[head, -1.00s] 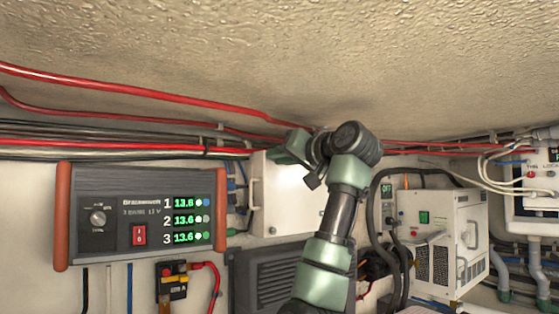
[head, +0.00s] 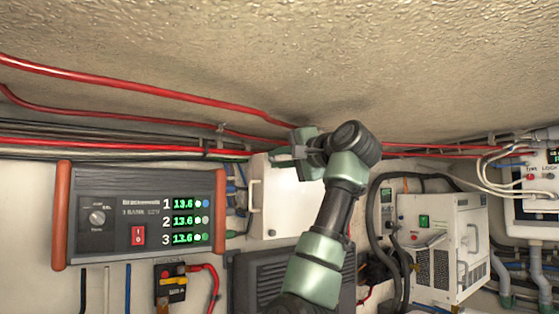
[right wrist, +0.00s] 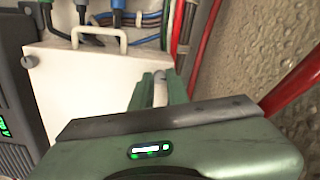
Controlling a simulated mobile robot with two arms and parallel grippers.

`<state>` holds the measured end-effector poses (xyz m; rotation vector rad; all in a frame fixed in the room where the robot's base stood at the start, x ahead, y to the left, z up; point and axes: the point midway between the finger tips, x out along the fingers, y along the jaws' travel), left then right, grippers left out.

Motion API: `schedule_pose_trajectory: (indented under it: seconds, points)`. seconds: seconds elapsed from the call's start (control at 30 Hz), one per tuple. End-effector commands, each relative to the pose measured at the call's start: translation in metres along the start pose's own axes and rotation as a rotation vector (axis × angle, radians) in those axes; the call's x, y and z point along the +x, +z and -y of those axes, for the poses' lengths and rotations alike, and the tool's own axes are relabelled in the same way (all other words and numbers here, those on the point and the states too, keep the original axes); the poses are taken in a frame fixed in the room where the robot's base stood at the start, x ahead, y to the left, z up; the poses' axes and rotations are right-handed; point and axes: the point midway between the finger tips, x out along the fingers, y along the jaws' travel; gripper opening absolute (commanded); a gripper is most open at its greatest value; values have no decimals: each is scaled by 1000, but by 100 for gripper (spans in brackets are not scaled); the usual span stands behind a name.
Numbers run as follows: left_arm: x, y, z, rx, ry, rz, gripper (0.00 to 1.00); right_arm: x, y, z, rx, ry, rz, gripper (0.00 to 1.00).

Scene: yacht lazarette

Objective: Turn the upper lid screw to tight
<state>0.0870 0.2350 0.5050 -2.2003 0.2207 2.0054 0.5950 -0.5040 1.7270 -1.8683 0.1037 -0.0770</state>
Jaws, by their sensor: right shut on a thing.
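The white box with its lid (head: 288,200) is on the wall at the middle of the head view. It also shows in the right wrist view (right wrist: 85,95). The upper lid screw is at the box's top edge, mostly hidden by my right gripper (head: 290,151) in the head view. In the right wrist view my green fingers (right wrist: 160,86) are closed around a pale piece at the lid's edge, which appears to be this screw. The lower lid screw (head: 271,232) is free; it also shows in the wrist view (right wrist: 29,61). My left gripper is not in view.
Red cables (head: 130,88) run close above the box, below the rough ceiling (head: 300,50). A lid handle (head: 256,195) sticks out at left. A display panel (head: 140,216) is at left, a white unit (head: 445,240) at right, a dark vented box (head: 275,280) below.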

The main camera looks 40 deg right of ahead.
Motion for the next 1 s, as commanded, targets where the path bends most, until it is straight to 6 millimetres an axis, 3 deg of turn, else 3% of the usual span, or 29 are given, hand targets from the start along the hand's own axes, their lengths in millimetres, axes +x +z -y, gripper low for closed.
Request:
schedule_pose_trajectory:
  seconds: [0.63,0.67,0.73,1.0]
  points:
    - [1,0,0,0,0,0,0,0,1,0,53,-1,2,0]
    - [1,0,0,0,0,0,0,0,1,0,53,-1,2,18]
    - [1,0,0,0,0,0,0,0,0,0,53,-1,2,38]
    - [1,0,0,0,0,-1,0,0,0,0,52,-1,1,38]
